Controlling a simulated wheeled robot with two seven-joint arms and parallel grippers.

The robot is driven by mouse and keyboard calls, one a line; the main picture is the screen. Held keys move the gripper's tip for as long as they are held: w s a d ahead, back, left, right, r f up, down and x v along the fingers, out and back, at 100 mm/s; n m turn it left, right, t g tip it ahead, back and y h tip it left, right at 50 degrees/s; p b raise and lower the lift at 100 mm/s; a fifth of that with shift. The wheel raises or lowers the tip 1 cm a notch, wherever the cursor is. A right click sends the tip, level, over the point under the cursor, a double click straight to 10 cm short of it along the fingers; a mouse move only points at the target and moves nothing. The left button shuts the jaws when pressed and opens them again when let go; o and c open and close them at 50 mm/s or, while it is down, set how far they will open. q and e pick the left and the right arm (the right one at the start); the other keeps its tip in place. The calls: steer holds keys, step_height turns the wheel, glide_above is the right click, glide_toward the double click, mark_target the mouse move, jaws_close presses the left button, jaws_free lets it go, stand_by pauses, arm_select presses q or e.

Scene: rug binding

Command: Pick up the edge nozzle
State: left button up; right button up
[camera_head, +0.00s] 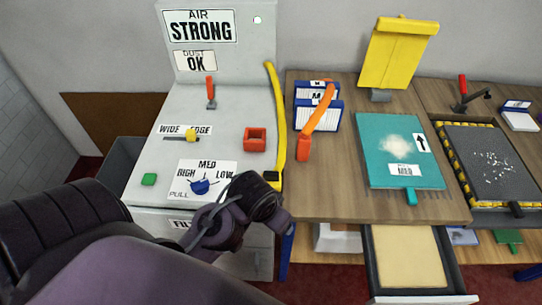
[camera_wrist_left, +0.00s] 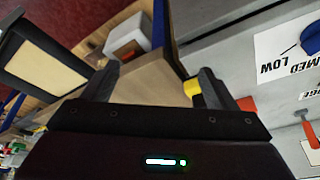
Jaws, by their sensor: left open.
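My left gripper (camera_head: 278,200) is open at the front right corner of the grey machine; its two fingers also show in the left wrist view (camera_wrist_left: 157,76), with nothing held between them. A long yellow curved piece (camera_head: 279,110) lies along the machine's right edge, its lower end close to the gripper. In the left wrist view a yellow piece (camera_wrist_left: 193,93) shows beside the right finger, apart or touching I cannot tell. An orange slim tool (camera_head: 316,122) leans over the blue-and-white filters (camera_head: 318,114). I cannot tell for certain which is the edge nozzle. My right gripper is out of view.
The machine top (camera_head: 222,112) carries a red square holder (camera_head: 255,139), a blue knob (camera_head: 200,187), a red lever (camera_head: 210,92) and a WIDE/EDGE slider (camera_head: 190,136). The wooden table (camera_head: 340,190) holds a teal panel (camera_head: 400,160). An open drawer (camera_head: 410,260) juts out below.

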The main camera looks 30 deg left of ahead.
mark_target(271, 176)
arm_select(q)
steer(key=w+a+n, duration=0.2)
steer(key=w, duration=0.1)
steer(key=w+a+n+y, duration=0.1)
steer(key=w+a+n, duration=0.1)
steer(key=w, duration=0.1)
steer(key=w+a+n+y, duration=0.1)
steer(key=w+a+n, duration=0.1)
steer(key=w+n, duration=0.1)
steer(key=shift+w+a+r, duration=0.2)
steer(key=shift+w, duration=0.15)
steer(key=shift+w+a+f+n, duration=0.15)
steer(key=shift+w+a+n, duration=0.05)
steer(key=shift+n, duration=0.1)
steer(key=x, duration=0.3)
steer(key=p+x, duration=0.1)
steer(key=x, duration=0.3)
steer(key=shift+w+a+f, duration=0.15)
steer(key=shift+w+a, duration=0.1)
steer(key=shift+a, duration=0.05)
steer(key=c, duration=1.2)
step_height(271, 176, up, 20)
steer(key=shift+r, duration=0.1)
